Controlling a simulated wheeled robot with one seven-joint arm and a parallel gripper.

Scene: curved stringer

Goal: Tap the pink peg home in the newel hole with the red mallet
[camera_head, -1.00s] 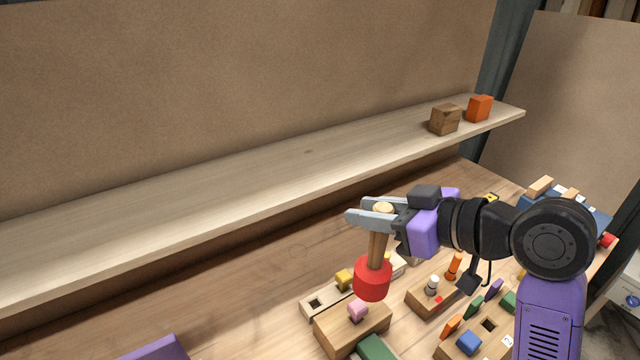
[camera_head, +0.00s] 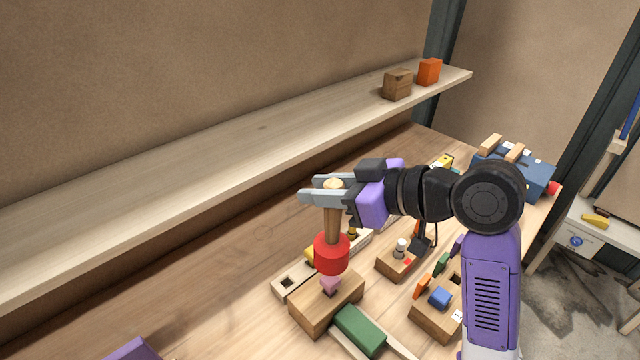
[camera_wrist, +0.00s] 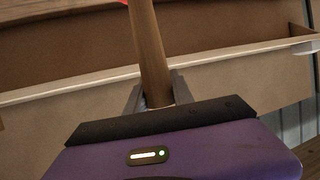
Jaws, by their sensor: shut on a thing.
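The red mallet (camera_head: 332,253) hangs head down from my gripper (camera_head: 322,190), which is shut on the upper end of its wooden handle. The mallet also shows in the wrist view, where its handle (camera_wrist: 148,50) runs up from between the fingers and a sliver of red shows at the top edge. The pink peg (camera_head: 329,284) stands in the top of a wooden block (camera_head: 327,303), directly below the mallet head. The head overlaps the peg's top in the picture; I cannot tell whether they touch. The newel hole is hidden by the peg.
A green block (camera_head: 360,330) lies in front of the peg's block. A pale strip with a square hole (camera_head: 291,283) lies behind it. Blocks with coloured pegs (camera_head: 436,310) stand to the right. A long shelf (camera_head: 200,170) runs behind, bearing a brown and an orange block.

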